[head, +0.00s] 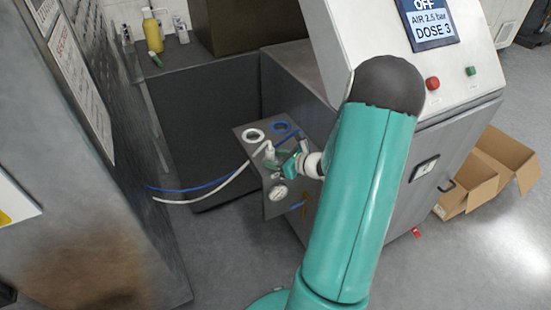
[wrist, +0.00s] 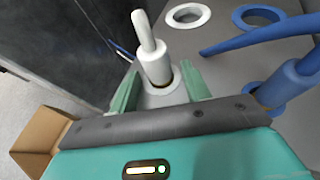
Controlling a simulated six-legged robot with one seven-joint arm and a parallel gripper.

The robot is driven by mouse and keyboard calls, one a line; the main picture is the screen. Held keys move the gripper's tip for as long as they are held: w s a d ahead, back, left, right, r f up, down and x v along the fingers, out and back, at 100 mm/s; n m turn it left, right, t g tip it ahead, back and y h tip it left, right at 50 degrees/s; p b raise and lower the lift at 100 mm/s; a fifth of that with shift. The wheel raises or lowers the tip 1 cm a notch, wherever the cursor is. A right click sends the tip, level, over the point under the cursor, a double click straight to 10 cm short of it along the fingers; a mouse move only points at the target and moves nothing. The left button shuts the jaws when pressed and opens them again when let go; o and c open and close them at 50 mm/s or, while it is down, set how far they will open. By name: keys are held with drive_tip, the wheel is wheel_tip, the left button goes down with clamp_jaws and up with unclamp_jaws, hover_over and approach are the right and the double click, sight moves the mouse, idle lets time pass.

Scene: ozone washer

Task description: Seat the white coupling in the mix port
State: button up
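The white coupling (wrist: 156,66) stands upright in the wrist view, with its white hose end rising from the top. Its lower end is at a pale ringed port (wrist: 168,97) on the grey panel, with a thin brassy edge showing at its base. I cannot read a label on this port or tell how deep the coupling sits. My gripper (wrist: 163,72) has its two green fingers either side of the coupling, with visible gaps. In the head view my gripper (head: 276,157) is over the panel, beside the coupling (head: 268,148).
An empty white ring (wrist: 188,15) and an empty blue ring (wrist: 258,16) lie farther back on the panel. A blue coupling (wrist: 288,86) stands close to my gripper's right. White (head: 215,187) and blue (head: 195,189) hoses trail left. A gauge (head: 278,192) is on the panel's front.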

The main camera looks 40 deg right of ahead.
drive_tip(key=shift+r, duration=0.15)
drive_tip(key=shift+s+d+r, duration=0.1)
drive_tip(key=shift+s, duration=0.15)
drive_tip(key=v, duration=1.1)
drive_tip(key=w+a+r+n+g+y, duration=0.2)
drive_tip(key=a+r+n+g, duration=0.15)
drive_tip(key=a+n, duration=0.5)
drive_tip(key=w+a+r+n+g+y, duration=0.15)
drive_tip(key=a+r+n+g, duration=0.35)
drive_tip(key=a, duration=0.7)
drive_tip(key=s+a+r+n+h, duration=0.2)
drive_tip(key=s+a+r+n, duration=0.2)
drive_tip(key=a+n, duration=0.3)
drive_tip(key=s+a+r+n+h, duration=0.3)
drive_tip(key=a+n, duration=0.4)
drive_tip(key=n, duration=0.6)
wheel_tip(320, 180, up, 2)
drive_tip(key=shift+s+r+n+t, duration=0.25)
drive_tip(key=shift+s+n+t, duration=0.15)
drive_tip(key=shift+s, duration=0.45)
